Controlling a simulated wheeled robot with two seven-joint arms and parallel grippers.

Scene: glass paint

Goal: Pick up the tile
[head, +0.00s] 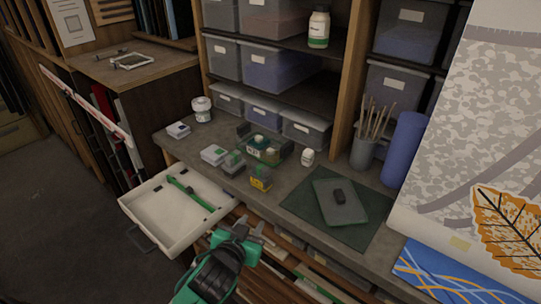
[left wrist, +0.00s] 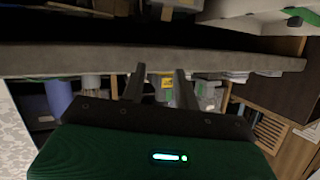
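A grey rectangular tile (head: 350,208) lies flat on a dark green mat (head: 305,207) on the workbench, right of centre in the head view. I cannot make out the tile in that view. My right gripper is in neither view.
A pulled-out white drawer (head: 165,222) with a green tool sticks out at the left. Small boxes and a yellow-labelled bottle (head: 261,179) stand left of the mat. A cup of brushes (head: 363,150) and a blue roll (head: 403,150) stand behind the tile.

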